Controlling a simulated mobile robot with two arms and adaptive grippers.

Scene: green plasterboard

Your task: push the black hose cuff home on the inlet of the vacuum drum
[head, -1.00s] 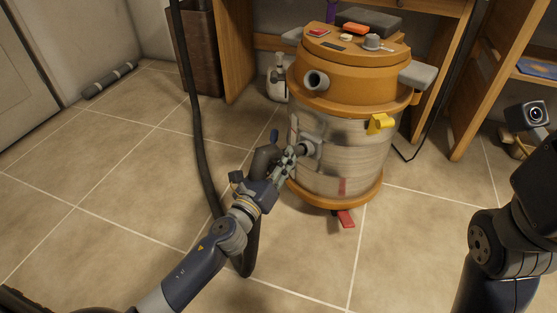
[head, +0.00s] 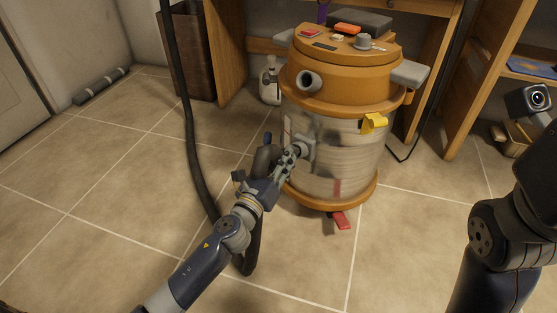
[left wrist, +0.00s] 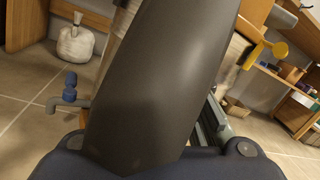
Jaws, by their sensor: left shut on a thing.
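The vacuum drum (head: 335,165), with a clear body and orange top and base, stands on the tiled floor. Its grey inlet (head: 306,146) is on the left front of the clear body. My left gripper (head: 288,158) is shut on the black hose cuff, right in front of the inlet. In the head view the fingers mostly hide the cuff. In the left wrist view the dark cuff (left wrist: 165,80) fills the middle and hides the inlet. I cannot tell how far it is seated. Only my right arm shows at the right; its fingers are not visible.
The black hose (head: 190,120) hangs at the left and loops behind my left arm. A yellow latch (head: 373,122) and red pedal (head: 340,219) stick out from the drum.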

